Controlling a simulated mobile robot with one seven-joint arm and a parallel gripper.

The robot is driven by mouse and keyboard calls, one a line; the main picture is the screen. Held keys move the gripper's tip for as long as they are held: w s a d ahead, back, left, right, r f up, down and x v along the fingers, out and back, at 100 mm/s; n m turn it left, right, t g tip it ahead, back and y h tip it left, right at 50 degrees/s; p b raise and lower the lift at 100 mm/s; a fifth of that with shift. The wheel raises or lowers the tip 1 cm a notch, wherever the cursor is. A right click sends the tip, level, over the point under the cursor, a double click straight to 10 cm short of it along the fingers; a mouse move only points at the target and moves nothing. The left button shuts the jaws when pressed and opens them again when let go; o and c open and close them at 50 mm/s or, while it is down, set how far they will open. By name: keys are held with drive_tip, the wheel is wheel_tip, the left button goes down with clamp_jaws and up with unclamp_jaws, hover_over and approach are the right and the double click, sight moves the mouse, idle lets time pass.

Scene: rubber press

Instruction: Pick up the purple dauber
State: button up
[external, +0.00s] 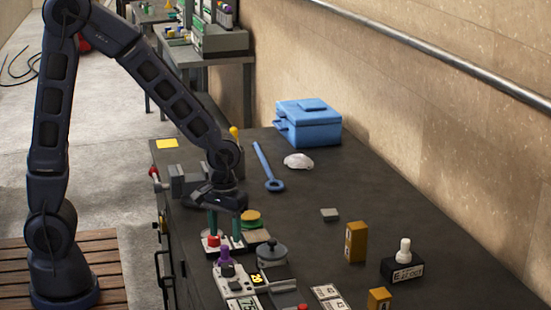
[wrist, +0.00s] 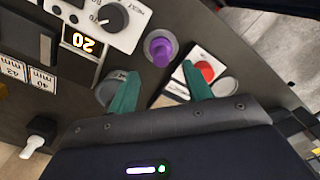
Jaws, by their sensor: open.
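The purple dauber (external: 223,255) stands upright on the dark bench, close behind a white control unit. In the wrist view the dauber (wrist: 160,49) shows as a round purple knob with a paler ring around its foot. My gripper (external: 225,237) points down over the bench, its green fingers spread apart. In the wrist view my gripper (wrist: 160,67) is open and empty. The dauber lies just beyond the fingertips, about midway between them in that picture. I cannot tell the exact height gap.
A red push button (external: 213,241) on a white box sits close beside the dauber, by one finger. The control unit (external: 237,284) and a grey lidded pot (external: 272,254) are near. A blue toolbox (external: 308,123) and blue wrench (external: 268,168) lie farther back.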

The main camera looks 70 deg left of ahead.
sight(225, 246)
drive_tip(key=shift+s+f, duration=0.15)
drive_tip(key=shift+f, duration=2.8)
drive_tip(key=c, duration=1)
drive_tip(key=shift+c, duration=0.2)
